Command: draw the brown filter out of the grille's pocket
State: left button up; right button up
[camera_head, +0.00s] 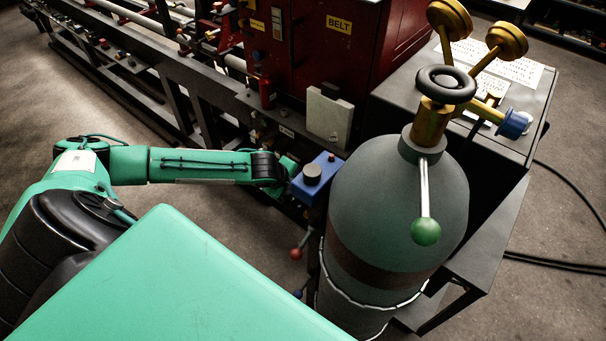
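I cannot make out the brown filter or the grille with its pocket in this view. My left arm comes in from the left, and its dark wrist ends beside a blue box (318,178) with a dark round knob. The fingers of my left gripper (289,168) are too small and dark to make out at the wrist's end, so I cannot tell whether they are open or hold anything. My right gripper is not in view.
A large grey-green gas cylinder (392,215) with a valve and gauges stands right of the blue box. Behind are a dark red cabinet (335,55) marked BELT, a pale panel (328,116) and a long machine frame (150,75). A dark table (525,140) stands at right.

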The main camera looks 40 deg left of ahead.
pick_arm(q)
jog(key=x, duration=0.8)
jog(key=shift+w+f, duration=0.1)
jog(key=shift+f, duration=0.05)
jog(key=shift+w+f, duration=0.1)
jog(key=shift+f, duration=0.15)
grip_shut()
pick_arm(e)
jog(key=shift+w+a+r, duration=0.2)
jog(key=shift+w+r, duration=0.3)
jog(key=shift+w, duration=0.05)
pick_arm(q)
jog(key=shift+r, duration=0.2)
